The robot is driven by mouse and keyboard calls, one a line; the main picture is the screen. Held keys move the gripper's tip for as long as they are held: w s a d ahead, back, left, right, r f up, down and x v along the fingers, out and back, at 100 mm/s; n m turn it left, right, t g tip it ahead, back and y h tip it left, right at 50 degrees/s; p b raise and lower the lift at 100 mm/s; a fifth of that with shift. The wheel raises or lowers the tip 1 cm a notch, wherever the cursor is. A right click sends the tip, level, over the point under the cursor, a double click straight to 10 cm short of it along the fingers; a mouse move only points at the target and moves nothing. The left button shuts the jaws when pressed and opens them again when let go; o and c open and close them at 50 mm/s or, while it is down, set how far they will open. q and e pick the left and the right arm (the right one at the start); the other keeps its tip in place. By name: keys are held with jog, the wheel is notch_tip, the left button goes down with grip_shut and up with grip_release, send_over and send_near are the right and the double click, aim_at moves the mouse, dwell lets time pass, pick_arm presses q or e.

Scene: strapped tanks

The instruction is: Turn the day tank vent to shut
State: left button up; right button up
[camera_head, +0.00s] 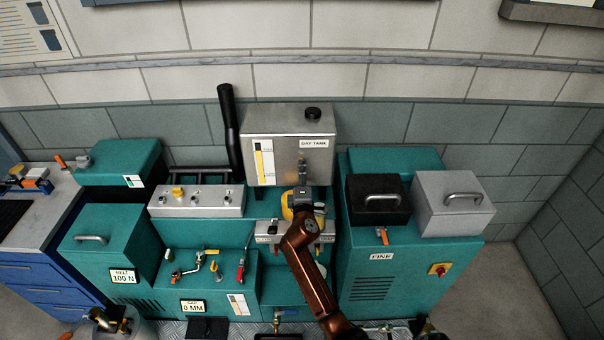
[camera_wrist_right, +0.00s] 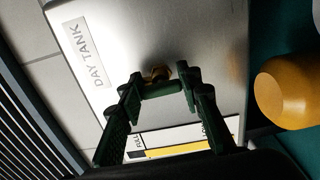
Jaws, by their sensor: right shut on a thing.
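The day tank (camera_head: 268,125) is a grey metal box with a "DAY TANK" label, standing at the back centre against the wall. Its label and front face also show in the wrist view (camera_wrist_right: 205,30). The day tank vent (camera_wrist_right: 160,73) is a small brass fitting on the tank's front, with a green bar-shaped handle (camera_wrist_right: 160,89) across it. My right gripper (camera_head: 302,178) reaches up to the tank front. In the wrist view its two dark green fingers (camera_wrist_right: 161,92) close on the ends of this handle. The vent is mostly hidden by the gripper in the head view.
A yellow rounded part (camera_wrist_right: 285,93) sits close beside the fingers. A black cap (camera_head: 313,113) tops the tank and a black pipe (camera_head: 229,130) rises left of it. Black (camera_head: 378,200) and grey (camera_head: 452,203) handled boxes stand on the right cabinet. Valves crowd the lower front.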

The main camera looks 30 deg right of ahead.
jog(key=shift+f+m, duration=0.1)
jog(key=shift+m, duration=0.3)
jog(key=o, duration=1.2)
jog(key=shift+s+a, duration=0.1)
jog(key=shift+s, duration=0.05)
jog(key=v, duration=1.1)
jog(key=shift+s+a, duration=0.15)
jog(key=shift+s, duration=0.2)
